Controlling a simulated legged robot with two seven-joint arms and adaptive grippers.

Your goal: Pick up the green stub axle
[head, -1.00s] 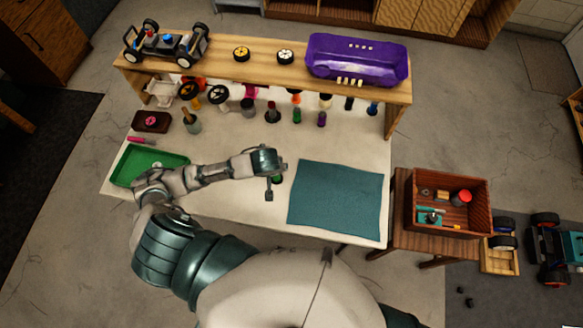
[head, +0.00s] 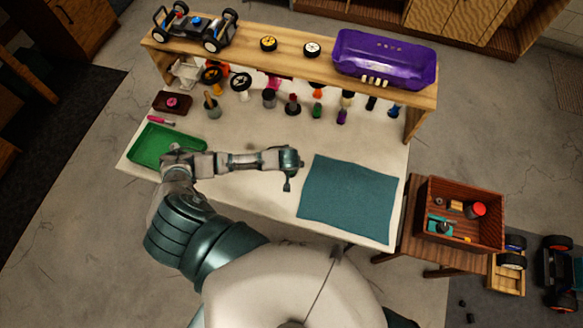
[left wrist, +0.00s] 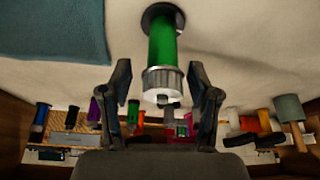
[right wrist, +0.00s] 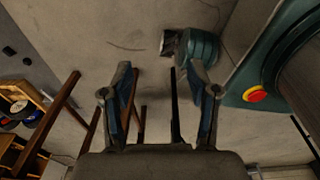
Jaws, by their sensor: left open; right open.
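The green stub axle (left wrist: 162,42) stands on the white tabletop in the left wrist view, with a dark round base and a grey ridged collar at the end near me. My left gripper (left wrist: 164,92) is open, with one finger on each side of the collar and gaps between. In the head view my left gripper (head: 288,186) is low over the table, left of the teal mat, and hides the axle. My right gripper (right wrist: 160,88) is open and empty above the floor, away from the tabletop.
The teal mat (head: 347,198) lies just right of my left gripper. A green tray (head: 142,154) lies at the table's left. Several coloured parts stand under the wooden shelf (head: 285,68), with another green one (head: 317,110) among them. A wooden box (head: 431,189) stands at right.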

